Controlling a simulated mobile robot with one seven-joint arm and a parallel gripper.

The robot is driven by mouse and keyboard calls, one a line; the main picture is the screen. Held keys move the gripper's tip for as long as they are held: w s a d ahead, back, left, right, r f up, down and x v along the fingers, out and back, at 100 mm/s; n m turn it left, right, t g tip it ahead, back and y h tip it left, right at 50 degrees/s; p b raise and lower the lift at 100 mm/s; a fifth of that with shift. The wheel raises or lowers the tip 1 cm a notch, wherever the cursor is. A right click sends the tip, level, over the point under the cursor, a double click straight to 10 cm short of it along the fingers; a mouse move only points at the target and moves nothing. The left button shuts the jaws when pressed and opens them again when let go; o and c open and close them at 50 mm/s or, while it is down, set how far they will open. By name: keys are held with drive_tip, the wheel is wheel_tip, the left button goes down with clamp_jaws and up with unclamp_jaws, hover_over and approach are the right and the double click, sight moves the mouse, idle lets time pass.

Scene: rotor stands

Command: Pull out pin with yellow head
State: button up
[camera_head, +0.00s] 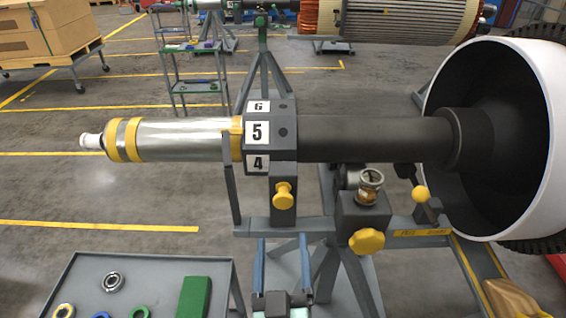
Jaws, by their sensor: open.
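The pin with the yellow head (284,194) sits in the dark upright block (283,217) under the numbered collar (283,140), which shows 6, 5 and 4. Its head faces me, and its shaft is hidden in the block. My gripper (282,239) is at the bottom centre. Its two thin bluish fingers are spread apart with nothing between them. The fingers point up the picture towards the stand, and their tips are below the pin's head, apart from it.
A yellow star knob (366,242) and a yellow ball lever (421,194) sit to the right of the pin. A silver and dark shaft (365,138) runs above, into a large white-rimmed drum (545,70). A grey cart (215,262) with rings stands at lower left.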

sight(283, 203)
drive_tip(key=shift+g, duration=0.4)
drive_tip(key=w+p, duration=0.1)
drive_tip(key=w, duration=0.2)
drive_tip(key=w+r+p, duration=0.1)
drive_tip(key=w+p, duration=0.1)
drive_tip(key=w, duration=0.2)
drive_tip(key=w+p, duration=0.2)
drive_tip(key=w, duration=0.1)
drive_tip(key=shift+w+d+r, duration=0.1)
drive_tip(key=shift+w+r, duration=0.05)
drive_tip(key=shift+w, duration=0.2)
clamp_jaws()
idle(1.2)
